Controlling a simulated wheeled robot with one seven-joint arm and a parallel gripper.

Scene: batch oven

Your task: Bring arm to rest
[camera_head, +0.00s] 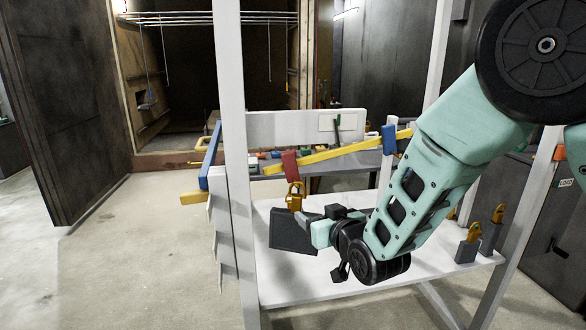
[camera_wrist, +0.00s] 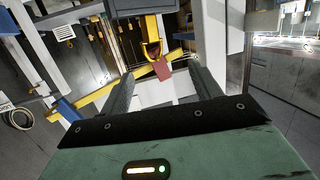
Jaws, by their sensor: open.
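My arm reaches in from the right in the head view, bent down over the white shelf (camera_head: 345,282) of a white frame. My gripper (camera_head: 302,225) is low over the shelf, partly hidden by its own wrist. In the wrist view, its two fingers stand wide apart with nothing held between them (camera_wrist: 160,72). A padlock with a yellow shackle (camera_head: 295,195) shows just behind the gripper in the head view. A red tag (camera_head: 290,164) hangs above it on a yellow bar (camera_head: 340,153). The red tag also shows beyond the fingers in the wrist view (camera_wrist: 162,69).
More padlocks with yellow shackles (camera_head: 468,245) stand at the shelf's right end. White uprights (camera_head: 233,150) flank the shelf. Behind is an open oven chamber (camera_head: 215,80), its dark door (camera_head: 65,110) swung left. The floor at left (camera_head: 130,260) is clear.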

